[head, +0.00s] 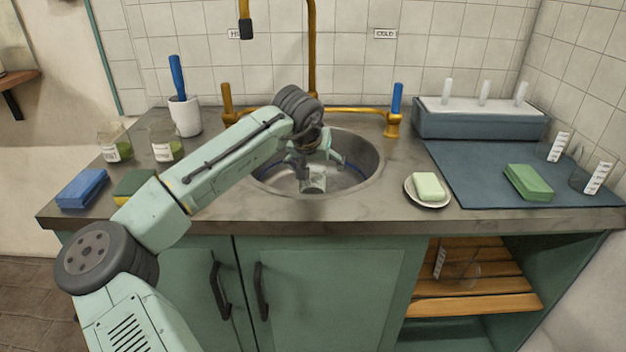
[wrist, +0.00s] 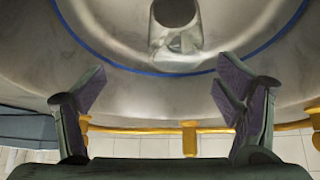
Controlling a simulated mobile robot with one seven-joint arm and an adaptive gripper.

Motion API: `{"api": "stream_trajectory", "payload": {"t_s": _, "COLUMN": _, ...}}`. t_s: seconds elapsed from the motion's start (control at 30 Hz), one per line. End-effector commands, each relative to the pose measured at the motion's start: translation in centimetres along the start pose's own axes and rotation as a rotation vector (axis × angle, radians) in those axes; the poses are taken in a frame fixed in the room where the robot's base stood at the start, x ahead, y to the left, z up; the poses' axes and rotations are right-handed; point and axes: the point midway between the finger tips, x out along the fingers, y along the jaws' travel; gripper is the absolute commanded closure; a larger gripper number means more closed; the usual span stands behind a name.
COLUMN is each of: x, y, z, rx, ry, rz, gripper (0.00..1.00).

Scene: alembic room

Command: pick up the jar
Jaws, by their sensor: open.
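A small clear glass jar (head: 314,184) stands in the round metal sink (head: 366,160), beneath my gripper (head: 313,168). In the wrist view a see-through jar shape (wrist: 176,42) shows at the top centre, near a dark round spot. My gripper's two fingers (wrist: 160,88) are spread wide with nothing between them. The jar lies beyond the fingertips in that view, apart from them. Two other glass jars with green contents, one (head: 115,147) further left and one (head: 166,146) nearer the sink, stand on the counter left of it.
A brass faucet (head: 312,60) rises behind the sink, with a blue-topped tap (head: 396,105) at right. A white cup (head: 185,116), blue sponge (head: 82,188) and green sponge (head: 133,186) are at left. A soap dish (head: 427,203) sits right of the sink, beside a blue mat (head: 470,180).

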Motion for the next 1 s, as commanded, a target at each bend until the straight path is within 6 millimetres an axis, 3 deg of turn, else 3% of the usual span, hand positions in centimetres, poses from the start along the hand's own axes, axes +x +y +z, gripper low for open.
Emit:
{"api": "stream_trajectory", "payload": {"t_s": 0.17, "x": 2.2, "y": -1.4, "z": 1.8, "rx": -0.029, "ry": -0.077, "rz": -0.033, "gripper": 0.15}}
{"api": "stream_trajectory", "payload": {"t_s": 0.4, "x": 5.7, "y": -1.4, "z": 1.9, "rx": -0.026, "ry": -0.073, "rz": -0.031, "gripper": 0.15}}
{"api": "stream_trajectory", "payload": {"t_s": 1.0, "x": 11.6, "y": -2.2, "z": 2.3, "rx": -0.025, "ry": -0.069, "rz": -0.030, "gripper": 0.15}}
